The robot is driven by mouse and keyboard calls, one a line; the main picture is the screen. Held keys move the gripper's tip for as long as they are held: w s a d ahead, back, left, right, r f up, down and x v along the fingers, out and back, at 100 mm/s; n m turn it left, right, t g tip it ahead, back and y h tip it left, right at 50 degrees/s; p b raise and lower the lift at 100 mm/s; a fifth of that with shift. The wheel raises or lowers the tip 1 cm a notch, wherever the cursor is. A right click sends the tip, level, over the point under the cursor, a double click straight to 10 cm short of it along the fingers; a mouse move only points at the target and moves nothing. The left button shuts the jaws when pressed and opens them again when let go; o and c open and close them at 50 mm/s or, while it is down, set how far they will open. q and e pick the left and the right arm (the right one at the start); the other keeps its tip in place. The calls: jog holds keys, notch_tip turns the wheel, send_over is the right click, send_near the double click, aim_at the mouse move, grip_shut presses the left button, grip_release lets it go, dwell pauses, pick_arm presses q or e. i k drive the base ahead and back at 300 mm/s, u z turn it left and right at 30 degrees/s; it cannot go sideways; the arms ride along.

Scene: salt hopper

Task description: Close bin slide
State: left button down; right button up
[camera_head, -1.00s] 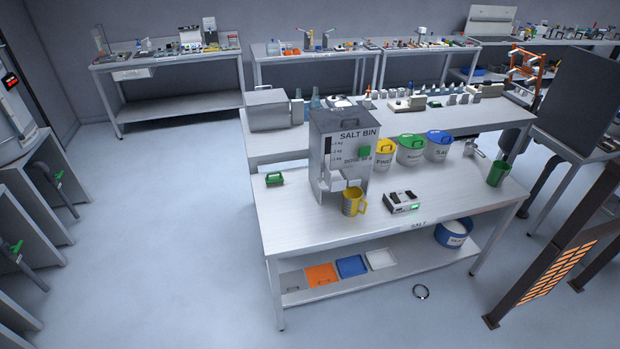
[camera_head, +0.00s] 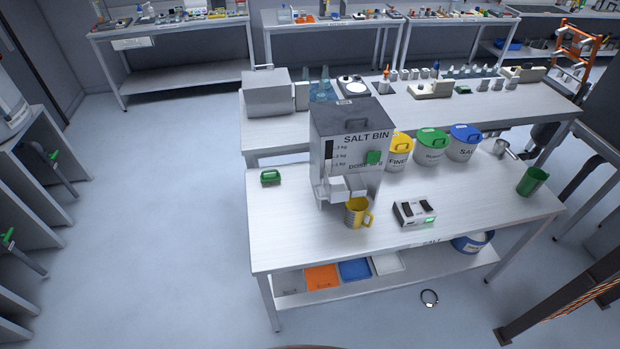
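The grey salt bin (camera_head: 348,140) stands on the white table, with "SALT BIN" lettering, a level window and a green tag (camera_head: 374,158) on its front. A pale slide or spout block (camera_head: 341,188) juts out low on the bin's front. Its exact slide position is too small to tell. A yellow mug (camera_head: 357,214) stands upright on the table just below and in front of this block. Neither of my grippers shows in the head view.
A small scale with a green light (camera_head: 414,213) sits right of the mug. Tubs with yellow, green (camera_head: 432,144) and blue lids stand behind it. A green cup (camera_head: 532,181) is near the right edge. A green-handled item (camera_head: 270,177) lies left. The table's front left (camera_head: 285,230) is clear.

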aim_at(322, 185)
jog(key=z, duration=0.05)
jog(key=k, duration=0.4)
jog(key=u, duration=0.5)
jog(key=i, duration=1.3)
jog(key=z, duration=0.55)
